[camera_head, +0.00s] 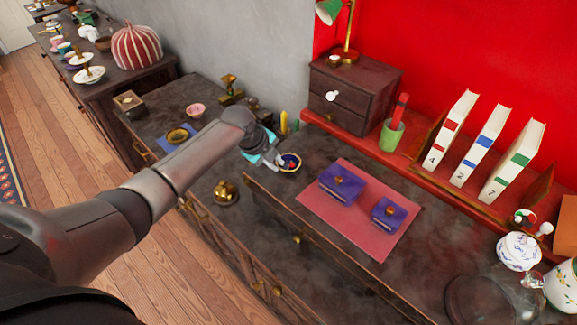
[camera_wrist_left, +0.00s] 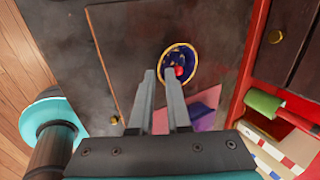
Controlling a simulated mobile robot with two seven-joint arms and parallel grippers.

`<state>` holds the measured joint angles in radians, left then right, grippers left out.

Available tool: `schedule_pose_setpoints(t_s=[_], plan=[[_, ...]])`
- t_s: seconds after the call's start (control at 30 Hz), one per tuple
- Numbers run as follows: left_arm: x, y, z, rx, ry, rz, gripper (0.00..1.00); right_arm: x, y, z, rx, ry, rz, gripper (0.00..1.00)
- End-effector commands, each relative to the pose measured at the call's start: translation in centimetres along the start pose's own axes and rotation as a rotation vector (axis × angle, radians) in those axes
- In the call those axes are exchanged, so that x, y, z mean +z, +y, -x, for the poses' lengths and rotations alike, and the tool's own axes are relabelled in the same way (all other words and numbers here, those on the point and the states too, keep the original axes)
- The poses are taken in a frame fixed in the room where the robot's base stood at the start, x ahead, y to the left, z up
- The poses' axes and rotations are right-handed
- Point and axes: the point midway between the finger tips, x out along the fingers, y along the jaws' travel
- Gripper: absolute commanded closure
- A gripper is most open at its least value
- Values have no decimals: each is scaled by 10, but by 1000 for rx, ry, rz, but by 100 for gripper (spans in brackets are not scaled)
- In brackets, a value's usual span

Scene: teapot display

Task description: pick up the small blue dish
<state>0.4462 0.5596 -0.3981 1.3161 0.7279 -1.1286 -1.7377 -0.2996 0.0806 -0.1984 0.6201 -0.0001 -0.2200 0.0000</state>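The small blue dish (camera_head: 291,161) is round and dark blue with a gold rim, standing on the dark cabinet top. It also shows in the left wrist view (camera_wrist_left: 179,49), with a small red item (camera_wrist_left: 180,71) at its near side. My left gripper (camera_head: 279,162) is at the dish's left side in the head view. In the left wrist view its two fingers (camera_wrist_left: 159,74) are apart with nothing between them. The right fingertip overlaps the dish's near rim; I cannot tell whether it touches. My right gripper is not in view.
Two purple boxes (camera_head: 341,186) sit on a pink mat (camera_head: 376,238) right of the dish. A yellow upright item (camera_head: 284,122) stands behind it. A gold bell (camera_head: 225,193) is at the front left. A small drawer chest (camera_head: 370,88) and a green cup (camera_head: 391,136) stand behind.

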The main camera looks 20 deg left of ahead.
Motion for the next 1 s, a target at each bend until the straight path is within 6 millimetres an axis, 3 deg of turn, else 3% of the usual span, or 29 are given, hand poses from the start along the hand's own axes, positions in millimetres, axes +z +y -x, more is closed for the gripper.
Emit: schedule_pose_setpoints(t_s=[0.1,0.27,0.53,0.7,1.0], plan=[[0,1,-16,0,1,2,85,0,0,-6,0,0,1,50],[0,0,-26,-1,0,1,85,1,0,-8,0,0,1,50],[0,0,-28,-1,0,0,85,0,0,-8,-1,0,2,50],[0,0,-28,-1,0,0,100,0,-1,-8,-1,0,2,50],[0,1,-28,0,0,0,100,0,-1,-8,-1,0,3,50]])
